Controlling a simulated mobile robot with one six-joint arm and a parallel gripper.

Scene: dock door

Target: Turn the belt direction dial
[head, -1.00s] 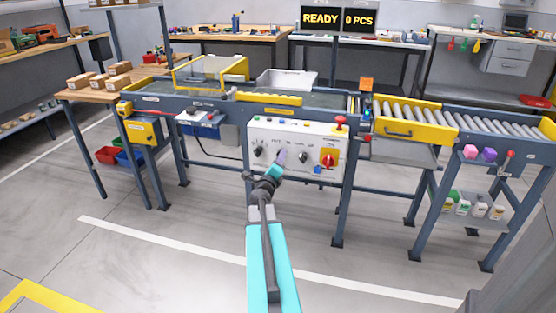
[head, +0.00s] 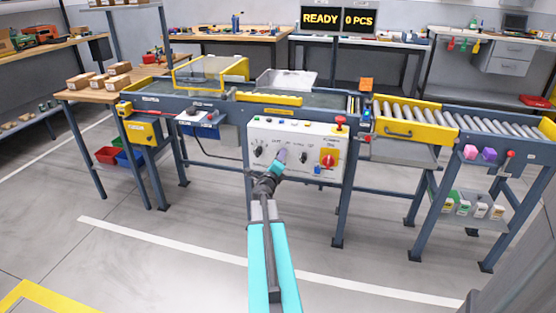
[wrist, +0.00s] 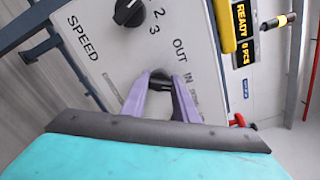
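The white control panel (head: 318,141) hangs on the front of the conveyor. The belt direction dial (wrist: 160,80) is a dark knob beside the words OUT and IN in the wrist view. My gripper (wrist: 161,88) has its two purple fingers on either side of this dial, and they appear closed against it. The fingers hide part of the knob, so its pointer does not show clearly.
The black speed dial (head: 260,151) is left of my gripper. Another black knob (head: 303,158) and a red and yellow switch (head: 329,159) are to the right. The floor in front is clear.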

